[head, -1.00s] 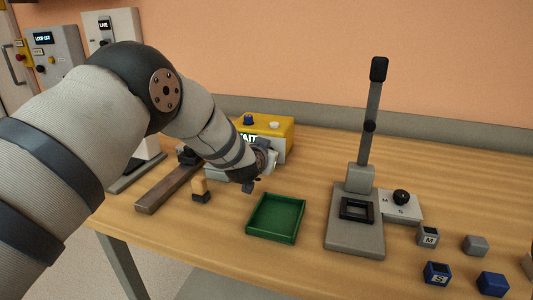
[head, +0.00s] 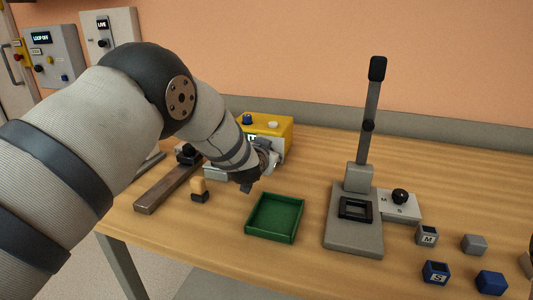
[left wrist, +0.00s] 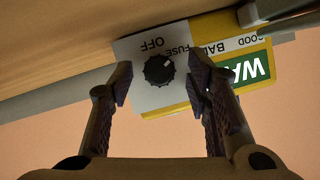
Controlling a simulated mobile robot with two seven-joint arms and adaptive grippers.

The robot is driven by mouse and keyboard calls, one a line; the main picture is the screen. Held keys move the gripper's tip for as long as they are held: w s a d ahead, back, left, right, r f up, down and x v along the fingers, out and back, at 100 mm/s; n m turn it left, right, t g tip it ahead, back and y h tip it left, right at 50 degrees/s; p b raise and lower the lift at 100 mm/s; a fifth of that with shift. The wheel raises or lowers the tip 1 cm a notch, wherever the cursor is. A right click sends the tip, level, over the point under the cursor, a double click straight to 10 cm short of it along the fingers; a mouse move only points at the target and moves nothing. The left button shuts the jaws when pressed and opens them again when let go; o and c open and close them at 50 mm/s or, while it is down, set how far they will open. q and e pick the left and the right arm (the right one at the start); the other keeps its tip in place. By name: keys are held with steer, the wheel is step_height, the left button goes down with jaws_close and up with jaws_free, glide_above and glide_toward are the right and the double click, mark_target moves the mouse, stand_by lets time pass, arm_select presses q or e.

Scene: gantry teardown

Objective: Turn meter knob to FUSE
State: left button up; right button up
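The yellow meter (head: 270,127) stands at the back of the bench, partly hidden by my left arm. In the left wrist view it appears upside down, with a grey panel (left wrist: 148,98) and a green display (left wrist: 250,68). The black knob (left wrist: 159,70) is on the panel, with OFF and FUSE lettered above it in this view. Its white mark points to the upper right, towards FUSE; exact alignment is unclear. My left gripper (left wrist: 160,82) is open, its fingers on either side of the knob with visible gaps. It also shows in the head view (head: 250,183). My right gripper is not identifiable.
A green tray (head: 299,222) lies in front of the meter. A grey press stand (head: 352,240) with a tall lever is to its right, beside several small blocks. A brown bar (head: 163,194) and a small tan-topped piece (head: 199,190) lie left of the tray.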

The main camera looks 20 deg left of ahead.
arm_select(q)
steer(key=shift+s, duration=0.15)
steer(key=v, duration=1.1)
steer(key=shift+s+r, duration=0.15)
steer(key=shift+s, duration=0.2)
